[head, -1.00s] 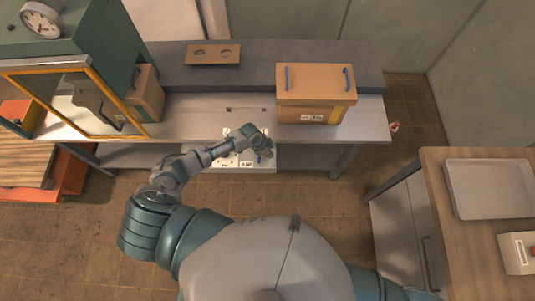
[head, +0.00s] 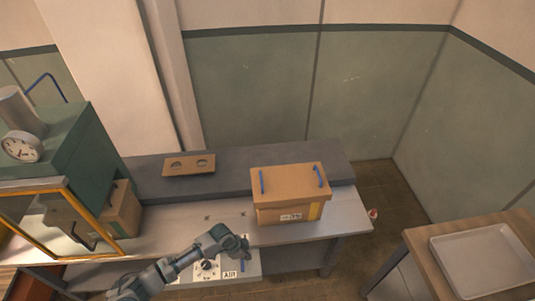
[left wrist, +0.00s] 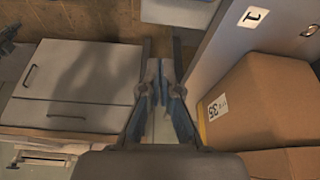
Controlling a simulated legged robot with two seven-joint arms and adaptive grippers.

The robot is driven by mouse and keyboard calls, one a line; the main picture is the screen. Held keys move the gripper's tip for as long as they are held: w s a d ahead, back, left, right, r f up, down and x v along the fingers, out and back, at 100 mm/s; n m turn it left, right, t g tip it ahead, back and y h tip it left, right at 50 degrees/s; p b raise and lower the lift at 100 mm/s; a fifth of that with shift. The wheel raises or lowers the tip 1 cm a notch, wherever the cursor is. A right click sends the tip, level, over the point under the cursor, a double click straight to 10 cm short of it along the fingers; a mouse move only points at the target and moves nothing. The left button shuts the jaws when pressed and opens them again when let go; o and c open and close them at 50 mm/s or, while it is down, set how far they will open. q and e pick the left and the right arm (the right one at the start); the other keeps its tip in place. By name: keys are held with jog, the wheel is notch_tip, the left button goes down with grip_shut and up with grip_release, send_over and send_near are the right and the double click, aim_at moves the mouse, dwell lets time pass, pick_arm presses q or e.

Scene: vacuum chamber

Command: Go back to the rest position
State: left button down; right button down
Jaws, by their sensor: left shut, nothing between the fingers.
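My left gripper (head: 240,246) is in front of the workbench (head: 338,222), left of and below the cardboard box with blue handles (head: 290,190). In the left wrist view its two fingers (left wrist: 160,98) are close together with nothing held between them. A cardboard box (left wrist: 245,105) with a number label stands to the right of the fingers there. My right gripper is in neither view.
A green chamber (head: 75,145) with a dial and a yellow-framed door (head: 75,205) stands at the left. A panel with a dial (head: 208,270) is below the bench top. A side table with a grey tray (head: 485,262) is at the right.

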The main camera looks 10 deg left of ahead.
pick_arm(q)
jog(key=s+d+r+n+t, duration=0.1)
jog(key=s+d+r+n, duration=0.15)
jog(key=s+d, duration=0.65)
jog(key=s+a+r+n+t+y, duration=0.1)
jog(key=s+a+r+n+y, duration=0.25)
jog(key=s+a+n, duration=0.7)
jog(key=s+a+f+m+g+b, duration=0.1)
jog(key=s+f, duration=0.1)
jog(key=f, duration=1.2)
jog(key=s+f+m+b, duration=0.1)
jog(key=s+f+b, duration=0.15)
jog(key=f, duration=1.15)
jog(key=s+a+f+g, duration=0.1)
jog(key=s+a+f, duration=0.2)
jog(key=s+f, duration=1.4)
jog(key=shift+s+f+g+b, duration=0.2)
jog(key=shift+f+g+b, duration=0.1)
jog(key=shift+f+b, duration=0.15)
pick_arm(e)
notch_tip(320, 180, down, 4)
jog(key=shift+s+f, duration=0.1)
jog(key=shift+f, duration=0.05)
pick_arm(q)
jog(key=shift+a, duration=0.1)
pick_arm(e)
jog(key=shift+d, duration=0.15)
